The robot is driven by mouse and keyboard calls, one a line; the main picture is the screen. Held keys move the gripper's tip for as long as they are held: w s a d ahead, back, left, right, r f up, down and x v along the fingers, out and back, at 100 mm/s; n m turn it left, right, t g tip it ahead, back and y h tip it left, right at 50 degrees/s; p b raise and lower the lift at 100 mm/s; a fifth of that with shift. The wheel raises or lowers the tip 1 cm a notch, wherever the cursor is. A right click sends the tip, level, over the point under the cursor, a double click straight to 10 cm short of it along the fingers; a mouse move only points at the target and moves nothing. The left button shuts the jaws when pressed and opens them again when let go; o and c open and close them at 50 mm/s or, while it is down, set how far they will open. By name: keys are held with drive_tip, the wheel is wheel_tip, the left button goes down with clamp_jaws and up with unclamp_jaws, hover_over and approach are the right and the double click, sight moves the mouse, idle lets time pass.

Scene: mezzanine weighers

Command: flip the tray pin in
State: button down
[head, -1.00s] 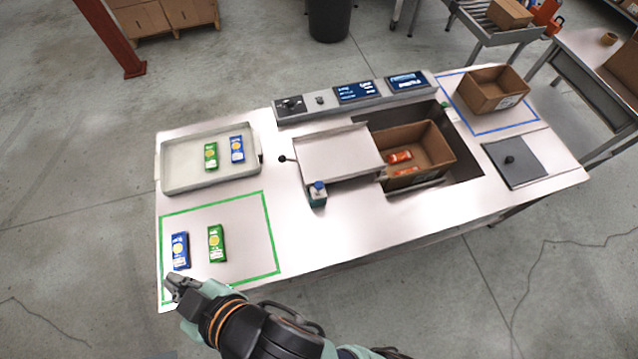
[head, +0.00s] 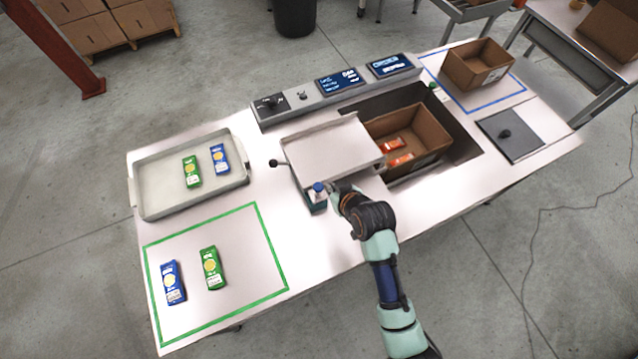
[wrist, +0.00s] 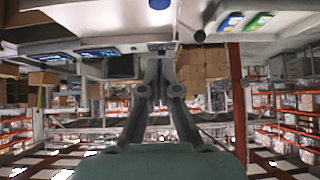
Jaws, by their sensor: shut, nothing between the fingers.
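A pale raised weigh tray (head: 330,150) sits in the middle of the bench. A black ball-ended lever (head: 273,162) sticks out from its left side. A small teal block with a blue top (head: 318,188) stands at its front left corner. No part is clearly marked as the pin, so I cannot tell which it is. My gripper (head: 332,188) is shut and empty, right beside the blue-topped block; I cannot tell whether they touch. The wrist view shows its closed fingers (wrist: 160,58) pointing toward the bench, with a black ball (wrist: 200,36) to their right.
A carton (head: 432,137) with orange packs sits in the recess right of the weigh tray. A shallow grey tray (head: 160,206) holds a green and a blue pack. Another green and blue pack lie inside the green outline. A control strip with screens (head: 340,82) runs behind.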

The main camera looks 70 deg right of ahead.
hover_over(320, 190)
wheel_tip(320, 190, down, 7)
drive_tip(key=shift+d+f+b, duration=0.15)
drive_tip(key=shift+b, duration=0.25)
wheel_tip(320, 190, down, 3)
drive_tip(key=shift+s+r, duration=0.1)
drive_tip(key=shift+r, duration=0.05)
drive_tip(key=shift+f, duration=0.45)
drive_tip(key=shift+f, duration=0.1)
wheel_tip(320, 190, down, 3)
drive_tip(key=shift+f+b, duration=0.1)
drive_tip(key=shift+b, duration=1.15)
drive_tip(key=shift+r, duration=0.3)
